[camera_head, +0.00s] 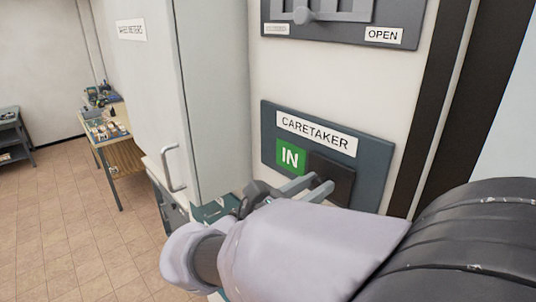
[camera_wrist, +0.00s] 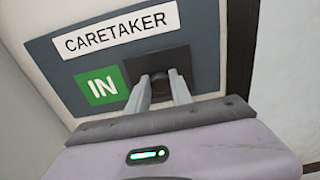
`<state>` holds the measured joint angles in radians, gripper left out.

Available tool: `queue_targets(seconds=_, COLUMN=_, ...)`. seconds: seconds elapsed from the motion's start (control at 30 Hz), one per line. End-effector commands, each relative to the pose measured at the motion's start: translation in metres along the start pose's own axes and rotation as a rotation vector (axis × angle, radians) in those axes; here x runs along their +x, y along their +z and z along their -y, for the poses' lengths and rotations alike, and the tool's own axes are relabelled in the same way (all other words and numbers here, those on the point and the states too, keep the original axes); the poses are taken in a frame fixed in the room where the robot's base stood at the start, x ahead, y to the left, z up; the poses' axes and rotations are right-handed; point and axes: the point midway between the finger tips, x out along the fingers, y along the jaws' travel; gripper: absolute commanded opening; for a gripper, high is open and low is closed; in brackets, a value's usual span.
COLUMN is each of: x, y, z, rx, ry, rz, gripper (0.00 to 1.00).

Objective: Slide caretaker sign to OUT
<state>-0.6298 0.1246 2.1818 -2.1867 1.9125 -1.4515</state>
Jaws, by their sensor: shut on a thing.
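The caretaker sign (camera_head: 268,150) is a blue-grey wall plate with a white CARETAKER label (camera_head: 316,133). A green IN field (camera_head: 290,157) shows on its left side. A dark slider (camera_head: 331,178) covers the right side, and whatever lies behind it is hidden. In the wrist view the dark slider (camera_wrist: 160,62) carries a small dark knob (camera_wrist: 177,80). My gripper (camera_head: 310,187) reaches the sign from the front. In the wrist view its two fingers (camera_wrist: 163,90) are shut on the knob.
A grey cabinet (camera_head: 215,90) with a handle (camera_head: 172,168) stands left. A wooden table (camera_head: 122,155) with small items is farther back. Dark vertical trim (camera_head: 428,110) runs right of the sign.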

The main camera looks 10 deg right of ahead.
Motion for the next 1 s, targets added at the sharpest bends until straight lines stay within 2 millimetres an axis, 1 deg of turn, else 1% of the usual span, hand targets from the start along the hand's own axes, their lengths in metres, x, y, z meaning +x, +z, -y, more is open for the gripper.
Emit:
queue_targets(seconds=0.83, x=0.0, y=-0.001, z=0.0, rx=-0.002, ry=-0.001, rz=-0.001, gripper=0.0)
queue_targets(seconds=0.93, x=0.0, y=0.002, z=-0.009, rx=-0.003, ry=-0.001, rz=-0.001, gripper=0.0)
queue_targets(seconds=1.0, x=0.0, y=0.005, z=-0.025, rx=-0.005, ry=-0.001, rz=-0.001, gripper=0.0)
